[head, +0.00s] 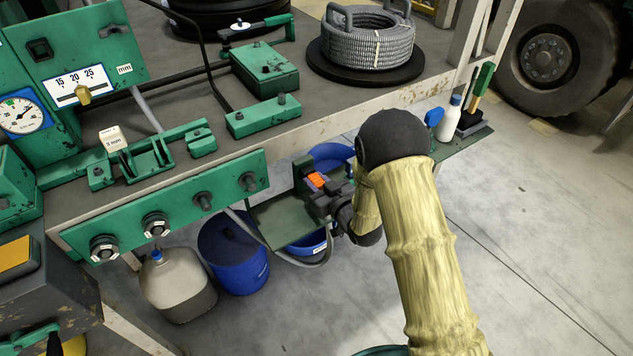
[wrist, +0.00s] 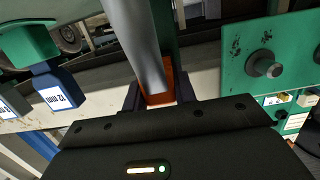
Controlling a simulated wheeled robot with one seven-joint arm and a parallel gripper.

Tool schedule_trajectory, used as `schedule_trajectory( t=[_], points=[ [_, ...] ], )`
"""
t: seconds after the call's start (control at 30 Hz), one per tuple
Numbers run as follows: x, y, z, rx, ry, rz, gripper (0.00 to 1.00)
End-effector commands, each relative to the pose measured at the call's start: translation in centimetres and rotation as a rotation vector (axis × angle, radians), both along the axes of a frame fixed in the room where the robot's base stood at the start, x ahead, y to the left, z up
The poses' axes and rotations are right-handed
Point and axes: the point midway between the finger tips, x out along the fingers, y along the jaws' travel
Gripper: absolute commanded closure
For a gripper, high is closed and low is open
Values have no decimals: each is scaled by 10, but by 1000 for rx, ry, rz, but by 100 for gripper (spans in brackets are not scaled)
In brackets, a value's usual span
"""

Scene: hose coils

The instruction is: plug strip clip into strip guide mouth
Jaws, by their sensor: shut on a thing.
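My gripper (head: 326,190) is low in front of the bench, beside the green front panel. It is shut on an orange piece, which I take to be the strip clip (head: 316,180). In the wrist view the orange clip (wrist: 157,98) sits between the dark fingers, and a smooth grey length (wrist: 145,50) runs over it and up. A dark green upright part (wrist: 168,30) stands just behind the clip. I cannot tell whether it is the strip guide mouth, nor whether the clip touches it. My forearm hides some of this area in the head view.
The green panel (head: 170,210) with black knobs runs along the bench front. A dark green shelf (head: 282,220) lies below left of my gripper. A blue drum (head: 232,255) and a grey jug (head: 178,287) stand on the floor.

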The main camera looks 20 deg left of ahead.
Motion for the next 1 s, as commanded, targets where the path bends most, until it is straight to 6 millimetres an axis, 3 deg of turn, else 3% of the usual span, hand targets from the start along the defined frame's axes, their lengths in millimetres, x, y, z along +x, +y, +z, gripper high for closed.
schedule_trajectory(
  t=[1.0],
  points=[
    [-9, -10, 0, 1, 0, 0, 100]
  ],
)
